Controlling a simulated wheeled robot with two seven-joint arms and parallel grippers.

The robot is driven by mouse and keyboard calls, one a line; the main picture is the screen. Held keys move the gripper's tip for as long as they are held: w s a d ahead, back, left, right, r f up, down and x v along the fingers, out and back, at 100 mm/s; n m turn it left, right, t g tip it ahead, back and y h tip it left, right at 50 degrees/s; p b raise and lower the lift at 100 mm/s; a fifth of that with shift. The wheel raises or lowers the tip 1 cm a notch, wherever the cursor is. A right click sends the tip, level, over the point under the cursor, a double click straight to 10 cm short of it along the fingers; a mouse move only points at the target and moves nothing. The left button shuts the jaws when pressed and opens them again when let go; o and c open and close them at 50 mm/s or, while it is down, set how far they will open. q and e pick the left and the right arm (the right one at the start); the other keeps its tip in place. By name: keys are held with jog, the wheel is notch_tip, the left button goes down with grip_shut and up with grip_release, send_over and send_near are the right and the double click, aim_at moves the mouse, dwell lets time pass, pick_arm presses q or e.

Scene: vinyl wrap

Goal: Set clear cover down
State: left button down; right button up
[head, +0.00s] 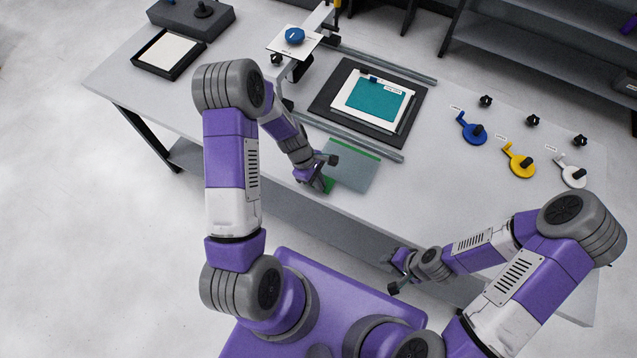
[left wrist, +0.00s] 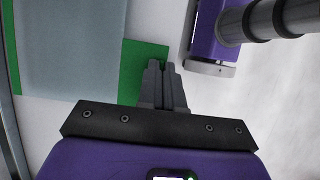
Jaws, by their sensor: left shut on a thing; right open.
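The clear cover (head: 354,172) is a see-through sheet with a green strip along its far edge and a green tab at its near left. It is at the table's front edge, in front of the black mat. My left gripper (head: 318,180) is shut on the green tab. In the left wrist view the fingers (left wrist: 162,85) close on the green tab (left wrist: 143,62), with the clear sheet (left wrist: 70,50) to the left. I cannot tell whether the sheet touches the table. My right gripper (head: 392,273) is open and empty, off the table's front edge.
A black mat (head: 325,95) carries a white-framed teal sheet (head: 374,100) between two metal rails. Blue (head: 472,130), yellow (head: 519,160) and white (head: 572,173) handled tools lie at the right. A black tray (head: 150,65) stands far left. The table's front right is clear.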

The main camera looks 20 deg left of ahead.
pick_arm(q)
jog(key=shift+f, duration=0.9)
jog(key=c, duration=1.3)
grip_release()
jog(key=shift+f, duration=0.1)
